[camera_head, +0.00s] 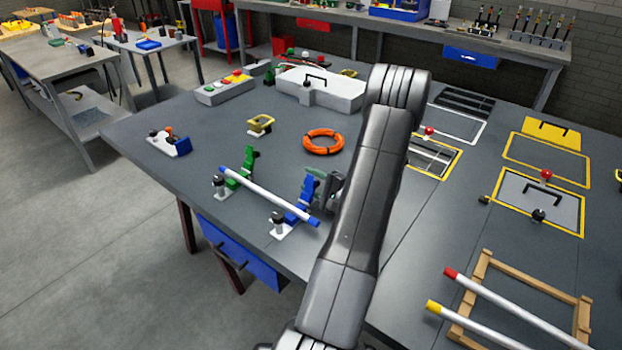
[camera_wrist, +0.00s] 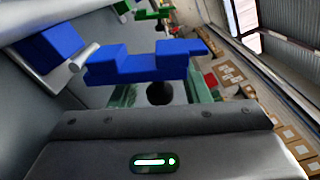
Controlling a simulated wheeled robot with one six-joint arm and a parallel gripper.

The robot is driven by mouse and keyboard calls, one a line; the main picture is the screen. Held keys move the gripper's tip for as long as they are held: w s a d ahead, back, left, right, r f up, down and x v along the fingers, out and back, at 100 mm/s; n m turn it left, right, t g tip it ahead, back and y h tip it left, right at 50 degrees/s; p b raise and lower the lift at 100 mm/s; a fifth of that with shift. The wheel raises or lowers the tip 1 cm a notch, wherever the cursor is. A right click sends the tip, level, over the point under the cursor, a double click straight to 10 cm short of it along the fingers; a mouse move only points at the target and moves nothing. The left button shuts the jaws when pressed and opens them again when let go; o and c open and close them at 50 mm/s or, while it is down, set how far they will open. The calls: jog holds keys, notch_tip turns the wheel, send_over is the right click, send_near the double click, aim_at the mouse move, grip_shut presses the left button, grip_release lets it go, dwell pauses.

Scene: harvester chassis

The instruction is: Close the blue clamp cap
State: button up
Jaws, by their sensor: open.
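The blue clamp (camera_head: 297,214) stands near the table's front edge, with its blue cap (camera_head: 307,188) raised, so the clamp looks open. A white rod (camera_head: 262,196) with a blue end runs across this clamp and a green clamp (camera_head: 240,175). My gripper (camera_head: 325,187) is at the right of the raised cap, partly hidden by my arm. In the wrist view the blue cap (camera_wrist: 150,62) lies across the front of my green fingers (camera_wrist: 162,93), which stand apart. A black knob (camera_wrist: 159,93) shows between them. Whether a finger touches the cap cannot be told.
An orange ring (camera_head: 323,141) and a yellow clamp-like part (camera_head: 260,125) lie behind the clamps. A small white-and-blue block (camera_head: 169,142) is at the left. A wooden frame (camera_head: 480,270) with rods is at the right.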

jog(key=shift+a, duration=0.1)
grip_shut()
